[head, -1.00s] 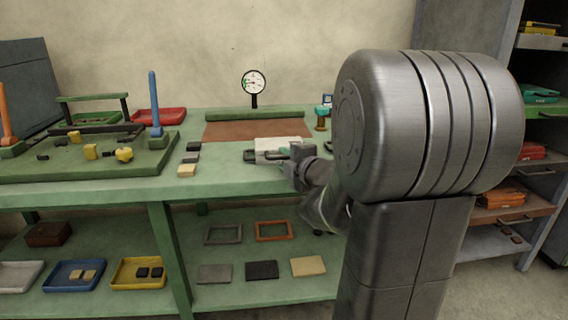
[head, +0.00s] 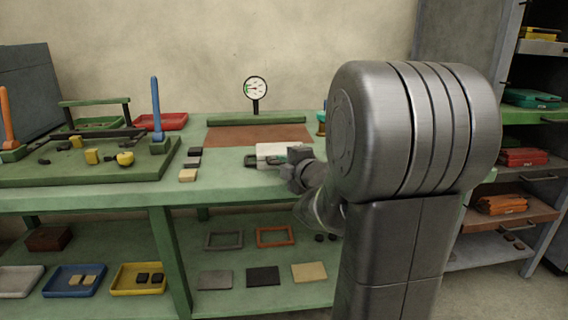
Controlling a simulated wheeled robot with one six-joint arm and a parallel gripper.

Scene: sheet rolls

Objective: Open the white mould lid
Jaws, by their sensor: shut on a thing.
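The white mould (head: 270,149) lies on the green bench, in front of the brown mat, and its white lid looks down flat. A dark handle-like part (head: 251,160) sticks out at its left front. My gripper (head: 287,159) reaches in from the right and is shut at the front right of the mould, apparently on the lid. The fingertips are small and partly hidden, so the exact grip point cannot be made out. My arm hides the bench to the right of the mould.
Several small blocks (head: 188,175) lie left of the mould. A green tray (head: 150,165) with a blue post (head: 155,105) stands further left. A dial gauge (head: 255,88) stands behind the mat (head: 225,135).

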